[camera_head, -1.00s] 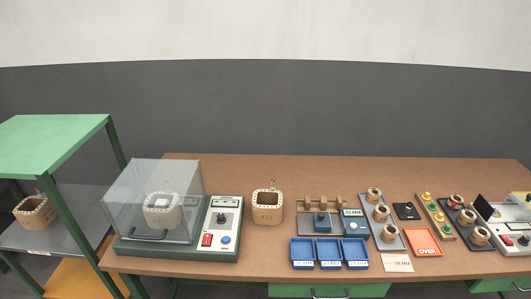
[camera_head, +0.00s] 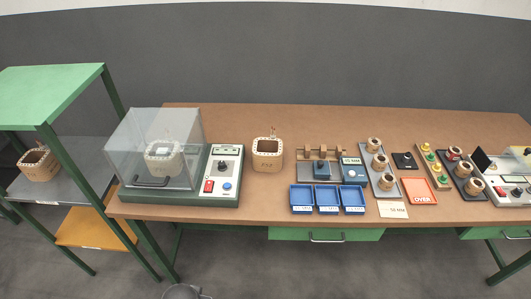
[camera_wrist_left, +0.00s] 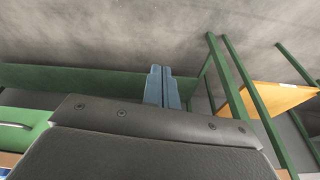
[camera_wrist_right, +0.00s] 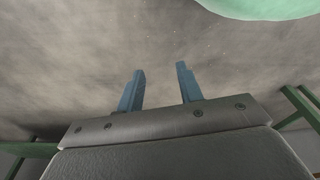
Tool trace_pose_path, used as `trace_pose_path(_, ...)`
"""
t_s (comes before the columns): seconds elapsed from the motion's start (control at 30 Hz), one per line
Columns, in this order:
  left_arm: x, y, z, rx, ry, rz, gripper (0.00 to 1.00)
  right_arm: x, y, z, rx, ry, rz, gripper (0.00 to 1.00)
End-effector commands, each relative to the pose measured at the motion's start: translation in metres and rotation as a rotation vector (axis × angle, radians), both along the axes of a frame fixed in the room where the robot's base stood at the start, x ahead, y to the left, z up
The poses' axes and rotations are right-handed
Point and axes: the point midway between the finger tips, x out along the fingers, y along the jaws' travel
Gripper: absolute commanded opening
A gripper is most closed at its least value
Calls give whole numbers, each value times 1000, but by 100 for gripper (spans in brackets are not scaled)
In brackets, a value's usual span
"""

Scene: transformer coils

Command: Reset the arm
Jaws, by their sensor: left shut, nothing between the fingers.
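My left gripper (camera_wrist_left: 162,88) shows in the left wrist view with its two blue fingers pressed together and nothing between them. It is over grey floor, with green table framing close by. My right gripper (camera_wrist_right: 160,85) shows in the right wrist view with its blue fingers wide apart and empty, over bare grey floor. Neither gripper shows in the head view. A small grey rounded part stands at the bottom edge of the head view; I cannot tell what it is.
The brown workbench (camera_head: 270,208) holds a clear-covered tester (camera_head: 125,140), a wooden coil basket (camera_head: 267,150), blue trays (camera_head: 328,211), coil racks and an orange "OVER" tray (camera_head: 419,191). A green-framed shelf (camera_head: 55,88) with another basket (camera_head: 38,163) stands left. Floor in front is clear.

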Motion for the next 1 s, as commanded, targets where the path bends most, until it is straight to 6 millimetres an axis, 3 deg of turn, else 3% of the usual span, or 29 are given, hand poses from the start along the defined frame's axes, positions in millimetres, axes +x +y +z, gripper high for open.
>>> trace_pose_path(0.27, -7, -7, -146, -4, 51, -7, 0, 3, 3, 10, 3, 4, -1, 36)
trace_pose_path(0.4, -25, -10, -225, -7, 74, -11, 0, 4, 4, 15, 4, 8, -3, 36)
trace_pose_path(0.6, -61, -10, -314, -9, 104, -17, 0, 6, 6, 22, 6, 10, -4, 36)
trace_pose_path(0.7, -75, -10, -339, -10, 111, -18, 0, 7, 7, 25, 5, 12, -4, 36)
trace_pose_path(0.8, -83, -10, -352, -10, 114, -18, 0, 7, 7, 26, 5, 13, -5, 36)
trace_pose_path(1.0, -86, -10, -357, -10, 116, -20, 0, 7, 7, 26, 6, 14, -5, 36)
